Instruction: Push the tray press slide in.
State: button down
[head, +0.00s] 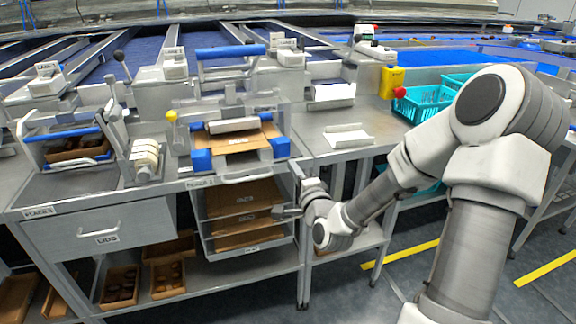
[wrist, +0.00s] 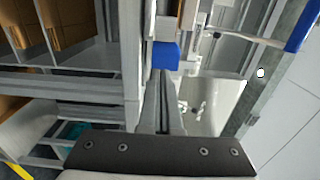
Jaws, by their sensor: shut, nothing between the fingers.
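The tray press (head: 240,105) stands on the steel bench left of centre, with a blue lever bar above and clear guards. Its slide holds a cardboard tray (head: 237,140) between two blue blocks (head: 201,160), with a pale handle (head: 246,177) at the bench's front edge. The slide appears to stick out toward the front; how far I cannot tell. My gripper (head: 284,211) is shut and empty, below the bench top, right of the open shelves and apart from the handle. In the wrist view my shut fingers (wrist: 164,105) point toward a blue block (wrist: 165,57).
Shelves of flat cardboard (head: 240,196) sit under the press. A grey drawer (head: 105,230) is at left. A white tray (head: 348,136) lies on the bench to the right, near a yellow box with a red button (head: 392,80) and teal crates (head: 425,103). The floor in front is open.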

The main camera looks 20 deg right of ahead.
aim_at(284, 152)
jog(key=shift+w+b, duration=0.45)
jog(key=shift+w, duration=1.9)
jog(key=w, duration=0.3)
jog(key=shift+w, duration=0.3)
jog(key=shift+w+b, duration=0.3)
jog(key=shift+r, duration=0.25)
jog(key=shift+s+f, duration=0.1)
